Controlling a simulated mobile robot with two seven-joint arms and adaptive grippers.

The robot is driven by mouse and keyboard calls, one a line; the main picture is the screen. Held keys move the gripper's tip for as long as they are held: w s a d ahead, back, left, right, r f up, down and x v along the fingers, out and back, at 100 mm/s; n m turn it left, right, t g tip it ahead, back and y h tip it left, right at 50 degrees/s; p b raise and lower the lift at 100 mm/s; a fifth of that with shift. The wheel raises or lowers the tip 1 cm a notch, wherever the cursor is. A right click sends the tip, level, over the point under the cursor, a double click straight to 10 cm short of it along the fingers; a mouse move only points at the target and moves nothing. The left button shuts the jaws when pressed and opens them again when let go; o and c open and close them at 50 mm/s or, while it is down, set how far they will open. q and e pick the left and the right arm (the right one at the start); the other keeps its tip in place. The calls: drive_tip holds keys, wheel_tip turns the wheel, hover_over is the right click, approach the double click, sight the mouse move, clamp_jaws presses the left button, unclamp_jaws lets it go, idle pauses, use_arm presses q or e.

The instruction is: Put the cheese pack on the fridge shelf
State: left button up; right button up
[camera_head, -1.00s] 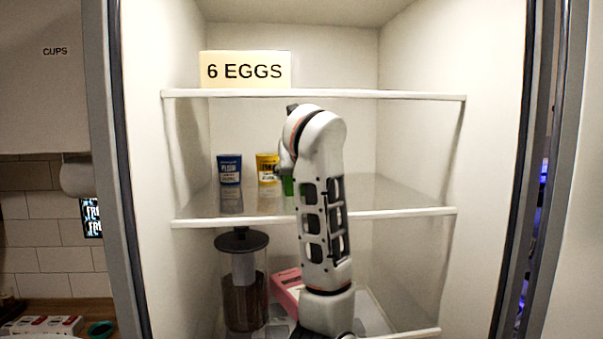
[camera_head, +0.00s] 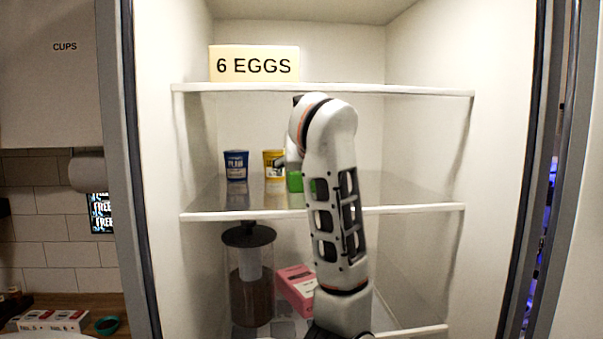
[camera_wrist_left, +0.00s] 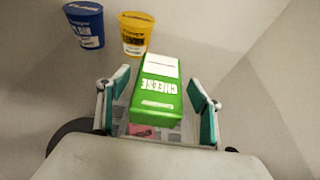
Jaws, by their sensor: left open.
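The green cheese pack (camera_wrist_left: 158,95), with a white label, appears to rest on the fridge's middle glass shelf (camera_head: 225,202). In the head view the pack (camera_head: 295,181) shows only partly behind my left arm. My left gripper (camera_wrist_left: 157,82) is open, with one teal-padded finger on each side of the pack. Gaps show between the pads and the pack. In the head view my arm hides most of this gripper. My right gripper is in neither view.
A blue cup (camera_head: 236,165) and a yellow cup (camera_head: 273,164) stand left of the pack. An egg box (camera_head: 254,64) sits on the upper shelf. A dark-lidded jar (camera_head: 250,280) and a pink box (camera_head: 297,288) stand below. The middle shelf's right side is clear.

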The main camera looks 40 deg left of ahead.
use_arm(q)
drive_tip(key=s+d, duration=0.2)
drive_tip(key=s+d+b, duration=0.1)
drive_tip(key=s+d, duration=0.1)
drive_tip(key=d, duration=0.1)
drive_tip(key=s+d, duration=0.2)
drive_tip(key=shift+d+b, duration=0.2)
drive_tip(key=shift+b, duration=0.15)
drive_tip(key=shift+s+d, duration=0.2)
drive_tip(key=shift+d, duration=0.05)
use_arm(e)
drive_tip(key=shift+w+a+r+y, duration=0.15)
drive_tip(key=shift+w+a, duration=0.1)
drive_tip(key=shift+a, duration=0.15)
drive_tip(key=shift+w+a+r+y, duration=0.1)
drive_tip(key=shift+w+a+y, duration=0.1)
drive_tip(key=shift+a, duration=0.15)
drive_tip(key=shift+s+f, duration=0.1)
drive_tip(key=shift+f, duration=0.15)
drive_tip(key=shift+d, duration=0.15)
